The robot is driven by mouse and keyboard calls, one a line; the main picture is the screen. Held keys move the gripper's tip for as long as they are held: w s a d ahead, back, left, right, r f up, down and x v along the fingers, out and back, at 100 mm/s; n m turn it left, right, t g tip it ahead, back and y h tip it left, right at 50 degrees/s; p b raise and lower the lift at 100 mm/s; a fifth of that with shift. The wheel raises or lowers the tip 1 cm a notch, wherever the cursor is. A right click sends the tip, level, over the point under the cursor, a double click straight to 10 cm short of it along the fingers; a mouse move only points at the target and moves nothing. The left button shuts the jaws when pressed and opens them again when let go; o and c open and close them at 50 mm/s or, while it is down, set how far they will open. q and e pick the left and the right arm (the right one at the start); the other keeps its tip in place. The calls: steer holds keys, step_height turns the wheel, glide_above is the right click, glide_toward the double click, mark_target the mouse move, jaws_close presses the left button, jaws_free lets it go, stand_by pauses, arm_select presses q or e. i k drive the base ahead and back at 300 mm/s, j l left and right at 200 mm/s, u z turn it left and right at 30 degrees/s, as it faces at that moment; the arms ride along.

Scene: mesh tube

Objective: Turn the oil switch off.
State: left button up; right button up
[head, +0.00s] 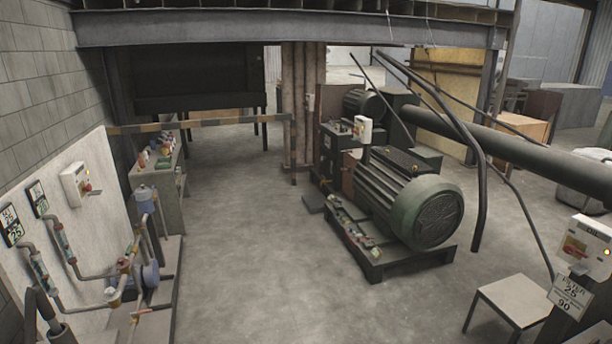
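A white switch box (597,232) stands on a dark post at the right edge. The lettering on its top looks like "OIL", but it is small. A red and yellow switch (574,246) is on its front. I cannot tell whether the switch is on or off. A white sign (570,296) with "25" and "90" hangs just below the box. Neither of my grippers can be made out in the head view.
A grey stool (515,300) stands left of the switch post. A green motor (410,200) sits on a pallet mid-room. Other switch boxes are on the left panel (74,185) and the machine (363,129). Pipes run along the left. The central floor (250,250) is clear.

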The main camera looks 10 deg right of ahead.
mark_target(569, 250)
steer(key=i+l+z, duration=0.45)
steer(key=i+z, duration=0.45)
steer(key=i, duration=0.25)
steer(key=i+z, duration=0.4)
steer(key=i, duration=0.2)
steer(key=i+j+z, duration=0.3)
steer(key=i+z, duration=0.15)
steer(key=i, duration=0.15)
steer(key=i+l, duration=0.15)
steer(key=i, duration=0.5)
steer(key=i+l+u, duration=0.1)
steer(key=i, duration=0.6)
